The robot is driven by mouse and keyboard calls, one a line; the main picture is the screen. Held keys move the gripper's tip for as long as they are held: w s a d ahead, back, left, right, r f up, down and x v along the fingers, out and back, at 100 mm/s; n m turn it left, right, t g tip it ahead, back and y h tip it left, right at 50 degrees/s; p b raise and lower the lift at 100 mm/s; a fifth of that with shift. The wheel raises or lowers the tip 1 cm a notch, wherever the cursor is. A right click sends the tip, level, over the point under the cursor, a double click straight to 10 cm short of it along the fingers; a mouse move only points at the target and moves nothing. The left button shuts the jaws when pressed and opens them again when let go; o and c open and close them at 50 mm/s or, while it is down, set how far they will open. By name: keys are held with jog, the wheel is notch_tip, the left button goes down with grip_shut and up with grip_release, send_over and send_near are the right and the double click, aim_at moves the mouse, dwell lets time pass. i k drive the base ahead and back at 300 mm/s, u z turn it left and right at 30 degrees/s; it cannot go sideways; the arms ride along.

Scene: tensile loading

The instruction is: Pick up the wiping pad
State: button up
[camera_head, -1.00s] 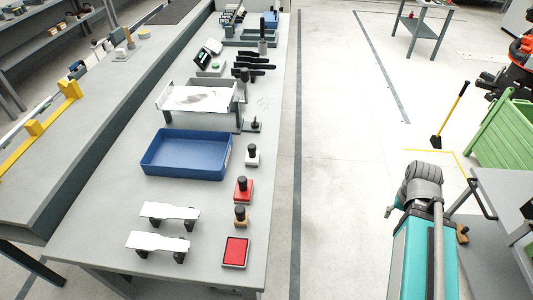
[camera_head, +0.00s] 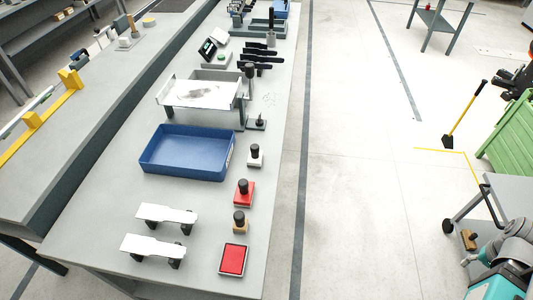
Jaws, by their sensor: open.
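No single item is clearly marked as the wiping pad. Several small blocks with dark upright knobs stand in a row along the bench's right side: a white-based one (camera_head: 255,160), a red-based one (camera_head: 244,199) and a tan-based one (camera_head: 240,228). A flat grey piece with a small dark knob (camera_head: 256,125) lies farther back. Which of them is the pad I cannot tell. My gripper is not visible; only part of my arm shows at the lower right corner, away from the bench.
The long grey bench (camera_head: 105,215) also holds a blue tray (camera_head: 160,172), a smudged white plate on a raised stand (camera_head: 175,93), white specimens on supports (camera_head: 150,246) and a red pad in a frame (camera_head: 233,260). A grey cart (camera_head: 510,205) stands at right. Floor between is clear.

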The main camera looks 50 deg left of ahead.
aim_at(255, 155)
jog(key=z, duration=0.1)
jog(key=k, duration=1.45)
jog(key=u, duration=1.35)
jog(key=i, duration=0.7)
jog(key=u, duration=0.15)
